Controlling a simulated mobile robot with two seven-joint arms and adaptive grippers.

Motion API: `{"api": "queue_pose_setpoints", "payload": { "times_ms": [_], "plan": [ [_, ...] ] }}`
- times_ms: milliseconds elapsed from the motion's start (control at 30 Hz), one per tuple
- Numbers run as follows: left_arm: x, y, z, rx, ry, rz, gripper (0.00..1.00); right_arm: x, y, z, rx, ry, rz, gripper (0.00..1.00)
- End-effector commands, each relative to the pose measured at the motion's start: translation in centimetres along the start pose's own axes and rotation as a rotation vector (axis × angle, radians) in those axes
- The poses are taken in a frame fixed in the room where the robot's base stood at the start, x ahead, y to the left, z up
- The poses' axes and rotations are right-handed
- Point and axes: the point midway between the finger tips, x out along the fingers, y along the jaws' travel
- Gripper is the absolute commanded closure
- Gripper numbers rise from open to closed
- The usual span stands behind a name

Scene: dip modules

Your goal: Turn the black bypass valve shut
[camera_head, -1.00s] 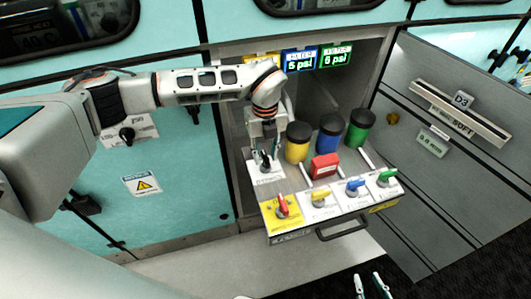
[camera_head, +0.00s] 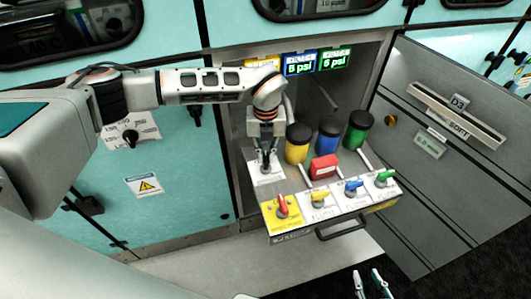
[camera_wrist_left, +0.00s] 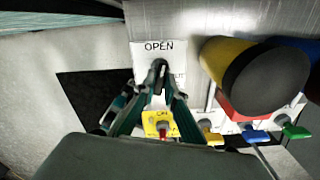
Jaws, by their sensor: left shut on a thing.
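The black bypass valve (camera_wrist_left: 158,72) sits on a white plate (camera_wrist_left: 143,62) at the back left of the pulled-out panel. The plate reads OPEN above the handle, with a partly hidden word to its right. My left gripper (camera_head: 266,166) points down at the plate and is shut on the valve's black handle. In the left wrist view the fingertips (camera_wrist_left: 159,84) close on the handle from both sides and hide part of it. The handle's exact angle is hard to tell. My right gripper (camera_head: 373,285) is at the bottom edge, fingers apart and empty.
Yellow (camera_head: 298,143), blue (camera_head: 329,138) and green (camera_head: 358,130) canisters stand right of my left gripper. A red box (camera_head: 323,167) is before them. Red (camera_head: 282,207), yellow (camera_head: 320,198), blue (camera_head: 353,188) and green (camera_head: 382,178) valves line the front.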

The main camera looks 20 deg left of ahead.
Motion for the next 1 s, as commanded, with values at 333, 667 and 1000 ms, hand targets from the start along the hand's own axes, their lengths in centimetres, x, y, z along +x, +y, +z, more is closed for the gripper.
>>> {"api": "queue_pose_setpoints", "payload": {
  "times_ms": [333, 667, 1000],
  "plan": [
    [-0.3, 0.0, 0.1, 0.327, -0.001, 0.000, 1.00, -0.9, 0.2, -1.4, -0.003, 0.001, 0.001, 0.72],
    [-0.3, 0.0, 0.1, 0.640, -0.002, 0.001, 1.00, -1.4, 0.4, -2.7, -0.005, 0.011, 0.003, 0.72],
    [-0.2, 0.0, 0.1, 0.958, -0.002, 0.001, 1.00, -1.7, 0.6, -3.5, -0.005, 0.017, 0.005, 0.72]
  ]
}}
